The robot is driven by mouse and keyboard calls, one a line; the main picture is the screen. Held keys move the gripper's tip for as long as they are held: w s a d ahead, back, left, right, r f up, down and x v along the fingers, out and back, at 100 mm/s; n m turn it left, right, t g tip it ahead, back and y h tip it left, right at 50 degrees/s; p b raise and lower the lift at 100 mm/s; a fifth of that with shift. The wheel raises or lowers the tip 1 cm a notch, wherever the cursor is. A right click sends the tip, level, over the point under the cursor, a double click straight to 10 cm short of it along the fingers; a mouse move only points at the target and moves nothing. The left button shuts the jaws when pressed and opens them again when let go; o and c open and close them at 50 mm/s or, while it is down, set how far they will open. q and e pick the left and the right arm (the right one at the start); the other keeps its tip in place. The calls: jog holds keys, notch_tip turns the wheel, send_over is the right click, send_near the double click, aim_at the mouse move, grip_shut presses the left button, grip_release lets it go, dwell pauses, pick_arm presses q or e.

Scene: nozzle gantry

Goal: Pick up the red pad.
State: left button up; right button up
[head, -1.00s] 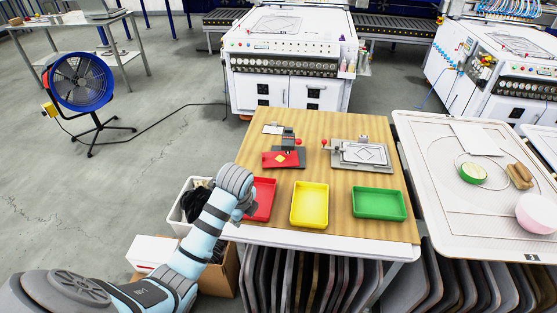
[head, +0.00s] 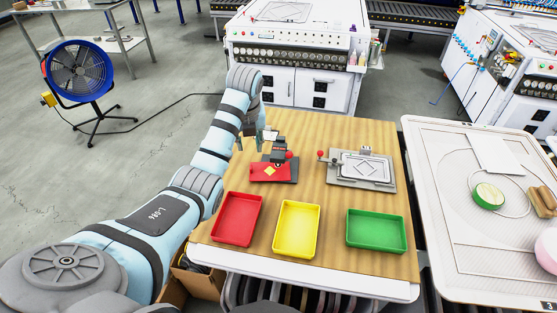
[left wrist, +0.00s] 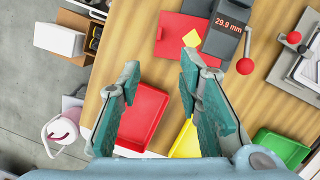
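The red pad (head: 268,172) with a yellow diamond lies at the dark gauge (head: 289,168) on the wooden table. In the left wrist view the red pad (left wrist: 178,45) is at the top, beside the dark gauge (left wrist: 223,28) reading 29.9 mm. My left gripper (head: 252,146) is above the table's far left part, next to the pad's far left side in the head view. In the left wrist view my left gripper (left wrist: 160,68) has its fingers wide apart with nothing between them, and the pad appears beyond the fingertips. My right gripper is not in view.
Red (head: 237,220), yellow (head: 297,229) and green (head: 376,231) trays line the table's near side. A metal fixture (head: 362,170) with a red knob stands right of the gauge. A white cart (head: 455,235) adjoins the table on the right. Wood between trays and gauge is clear.

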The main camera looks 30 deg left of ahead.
pick_arm(q)
notch_tip(320, 180, down, 2)
jog(key=w, duration=0.2)
jog(key=b, duration=0.1)
send_over(251, 169)
jog(key=s, duration=0.2)
jog(key=f, duration=0.4)
jog(key=d+f, duration=0.1)
jog(key=f, duration=0.1)
jog(key=shift+w, duration=0.1)
jog(key=x, duration=0.2)
jog(key=b+x, duration=0.1)
jog(key=x, duration=0.3)
jog(key=shift+w+d, duration=0.1)
jog(key=shift+w, duration=0.2)
jog(key=shift+s+r, duration=0.2)
grip_shut()
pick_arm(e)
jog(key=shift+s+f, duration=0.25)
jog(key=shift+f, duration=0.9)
